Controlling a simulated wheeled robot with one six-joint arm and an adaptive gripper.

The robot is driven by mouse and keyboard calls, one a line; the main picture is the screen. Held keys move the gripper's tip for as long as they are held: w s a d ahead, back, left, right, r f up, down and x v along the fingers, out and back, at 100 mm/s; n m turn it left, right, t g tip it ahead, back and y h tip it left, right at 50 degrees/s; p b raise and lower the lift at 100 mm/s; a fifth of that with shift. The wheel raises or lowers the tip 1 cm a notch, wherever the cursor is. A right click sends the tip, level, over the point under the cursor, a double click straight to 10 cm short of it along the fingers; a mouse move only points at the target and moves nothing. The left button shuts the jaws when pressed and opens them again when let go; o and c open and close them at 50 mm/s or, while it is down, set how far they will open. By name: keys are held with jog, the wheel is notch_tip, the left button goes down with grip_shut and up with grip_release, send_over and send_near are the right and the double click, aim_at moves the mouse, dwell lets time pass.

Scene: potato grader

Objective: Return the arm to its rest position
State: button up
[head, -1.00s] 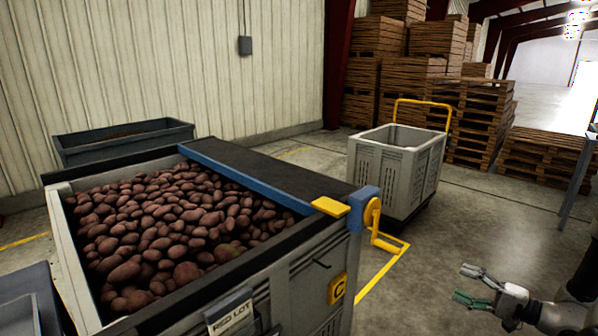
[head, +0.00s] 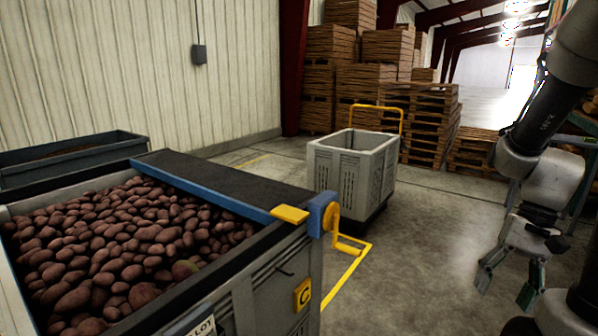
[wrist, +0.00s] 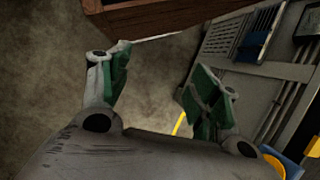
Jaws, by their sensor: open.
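My gripper (head: 508,282) hangs at the right of the head view, fingers pointing down, above the concrete floor. Its two green-padded fingers stand apart with nothing between them. In the wrist view my gripper (wrist: 158,88) also shows open and empty, with bare floor beyond the fingers. My dark arm link comes down from the top right corner of the head view to the wrist.
A grey bin of reddish potatoes (head: 262,285) with a yellow crank (head: 333,220) stands at left. An empty grey crate cart (head: 345,178) stands mid-floor. Stacked wooden crates (head: 375,70) fill the back. A brown wooden edge (wrist: 150,15) shows in the wrist view. Floor between cart and gripper is clear.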

jog(key=s+a+r+n+t+h, duration=0.1)
jog(key=r+n+t+h, duration=0.1)
jog(key=r, duration=0.5)
jog(key=s+a+r+n+t+h, duration=0.1)
jog(key=a+r+n+t, duration=0.1)
jog(key=r+t, duration=0.3)
notch_tip(320, 180, up, 3)
jog(key=shift+s+a+n+h, duration=0.15)
jog(key=shift+s+n+h, duration=0.1)
jog(key=shift+n+h, duration=0.25)
jog(key=shift+w+a, duration=0.1)
jog(key=shift+a, duration=0.05)
